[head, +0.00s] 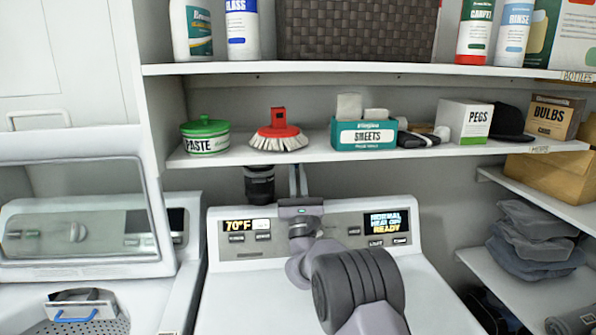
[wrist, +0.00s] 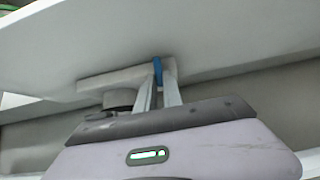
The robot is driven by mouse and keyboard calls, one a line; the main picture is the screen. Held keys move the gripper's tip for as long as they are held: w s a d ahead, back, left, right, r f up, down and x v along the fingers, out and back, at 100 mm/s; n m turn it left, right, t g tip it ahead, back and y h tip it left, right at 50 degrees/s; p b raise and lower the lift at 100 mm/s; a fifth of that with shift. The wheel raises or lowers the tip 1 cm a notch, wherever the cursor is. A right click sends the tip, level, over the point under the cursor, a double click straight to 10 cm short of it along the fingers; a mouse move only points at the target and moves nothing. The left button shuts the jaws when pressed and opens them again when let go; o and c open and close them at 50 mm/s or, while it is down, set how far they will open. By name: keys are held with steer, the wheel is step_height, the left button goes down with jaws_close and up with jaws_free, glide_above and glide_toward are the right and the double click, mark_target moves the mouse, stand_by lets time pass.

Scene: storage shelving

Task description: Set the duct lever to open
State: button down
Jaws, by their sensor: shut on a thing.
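My gripper (head: 297,170) reaches up behind the dryer's control panel to just under the middle shelf in the head view. In the wrist view its two fingers (wrist: 159,88) are closed around a narrow blue piece (wrist: 157,67), which appears to be the duct lever's handle. A grey bar (wrist: 110,82) lies beside it, above a dark round duct part (wrist: 118,99). The black duct (head: 259,185) stands left of my gripper in the head view. The lever is hidden there by the shelf, and its open or closed setting cannot be read.
The middle shelf (head: 350,153) is close above my fingers; it holds a green paste tub (head: 205,137), a red brush (head: 279,132) and a sheets box (head: 363,135). The dryer panel (head: 345,235) is just below. Folded grey cloths (head: 535,245) lie on the right shelf.

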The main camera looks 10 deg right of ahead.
stand_by(0.3)
steer(key=c, duration=1.8)
jaws_free()
steer(key=shift+o, duration=0.2)
steer(key=v, duration=0.7)
steer(key=shift+s+f, duration=0.15)
steer(key=shift+s, duration=0.1)
steer(key=shift+f, duration=0.1)
